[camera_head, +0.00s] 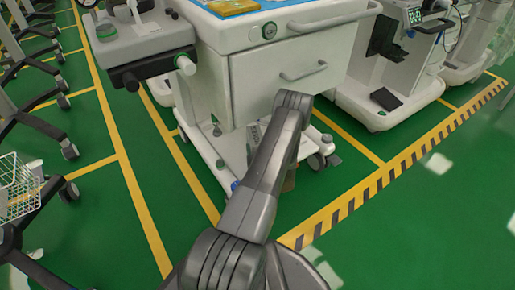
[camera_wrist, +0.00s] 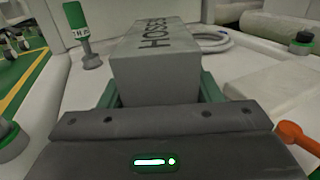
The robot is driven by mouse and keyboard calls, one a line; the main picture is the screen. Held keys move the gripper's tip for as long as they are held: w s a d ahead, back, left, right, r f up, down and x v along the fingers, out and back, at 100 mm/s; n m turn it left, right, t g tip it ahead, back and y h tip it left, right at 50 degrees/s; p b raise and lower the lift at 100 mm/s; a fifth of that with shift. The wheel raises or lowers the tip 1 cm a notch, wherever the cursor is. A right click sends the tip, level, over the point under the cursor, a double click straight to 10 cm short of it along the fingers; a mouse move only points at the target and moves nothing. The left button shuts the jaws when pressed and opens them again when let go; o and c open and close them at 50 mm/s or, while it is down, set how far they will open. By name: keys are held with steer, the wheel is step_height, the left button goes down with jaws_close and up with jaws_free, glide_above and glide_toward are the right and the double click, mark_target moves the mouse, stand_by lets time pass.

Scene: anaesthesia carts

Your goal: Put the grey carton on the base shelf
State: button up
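The grey carton (camera_wrist: 157,74), lettered "HOSES", lies lengthwise between the green fingers of my gripper (camera_wrist: 160,92) in the wrist view. The fingers sit close against both its sides, and their tips are largely hidden by it. The carton is over the white base shelf (camera_wrist: 92,103) of the cart; I cannot tell whether its underside touches the shelf. In the head view my arm reaches under the cart's drawers to the base shelf (camera_head: 205,150) and hides my gripper.
A green-capped grey post (camera_wrist: 80,35) stands left of the carton. A pale hose coil (camera_wrist: 212,40) lies behind it, with a white block (camera_wrist: 265,90) and an orange handle (camera_wrist: 298,137) at right. The cart's drawer (camera_head: 290,85) overhangs the shelf.

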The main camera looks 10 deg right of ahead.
steer(key=o, duration=0.3)
steer(key=shift+r, duration=0.15)
steer(key=s+p, duration=0.1)
steer(key=s, duration=0.3)
steer(key=s+p, duration=0.1)
steer(key=s, duration=0.3)
steer(key=s+p, duration=0.2)
steer(key=s, duration=0.2)
steer(key=shift+a, duration=0.3)
steer(key=shift+w, duration=0.1)
